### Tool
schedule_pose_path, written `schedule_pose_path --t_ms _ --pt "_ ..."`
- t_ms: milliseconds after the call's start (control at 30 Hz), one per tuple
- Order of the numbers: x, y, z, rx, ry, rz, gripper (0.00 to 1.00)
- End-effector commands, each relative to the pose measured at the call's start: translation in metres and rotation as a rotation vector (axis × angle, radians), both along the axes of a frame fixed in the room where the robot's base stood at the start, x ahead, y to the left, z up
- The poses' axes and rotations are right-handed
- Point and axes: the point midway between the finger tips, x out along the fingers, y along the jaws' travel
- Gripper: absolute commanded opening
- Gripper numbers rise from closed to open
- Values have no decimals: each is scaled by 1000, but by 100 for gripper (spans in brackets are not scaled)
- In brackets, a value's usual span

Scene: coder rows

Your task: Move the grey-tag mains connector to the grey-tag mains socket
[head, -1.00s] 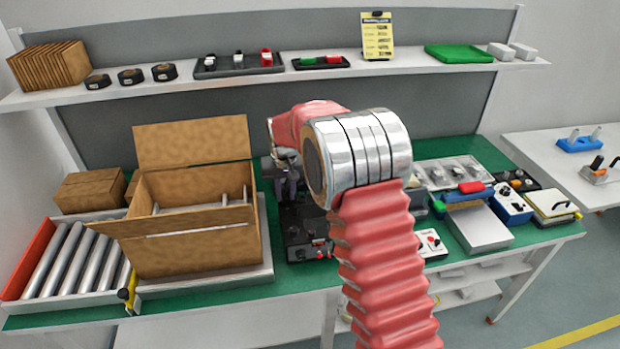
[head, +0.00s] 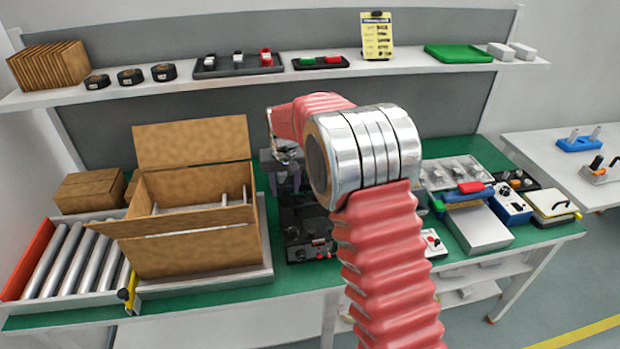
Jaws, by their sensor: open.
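My gripper (head: 284,179) hangs over the black machine (head: 309,241) in the middle of the green bench, partly hidden by my arm. Its fingers are dark against the dark machine and hard to make out. It appears empty. I cannot pick out the grey-tag mains connector or the grey-tag mains socket; no grey tag is readable at this size. My arm covers part of the bench to the right of the machine.
An open cardboard box (head: 200,249) stands left of the machine, beside a roller conveyor (head: 70,262). A blue control box (head: 511,204) and a grey-topped unit (head: 478,229) stand at right. A shelf (head: 330,76) runs along the back above the bench.

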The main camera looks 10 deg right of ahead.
Motion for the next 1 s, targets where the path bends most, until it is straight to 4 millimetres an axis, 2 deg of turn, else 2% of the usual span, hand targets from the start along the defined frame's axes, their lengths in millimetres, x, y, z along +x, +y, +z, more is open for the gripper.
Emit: schedule_pose_path --t_ms 100,500,700,1000 --pt "-3 0 22 1 -4 0 42" --pt "-17 1 88 1 -3 0 42" --pt "-20 1 103 0 -1 1 42" --pt "-21 1 104 0 0 1 42"
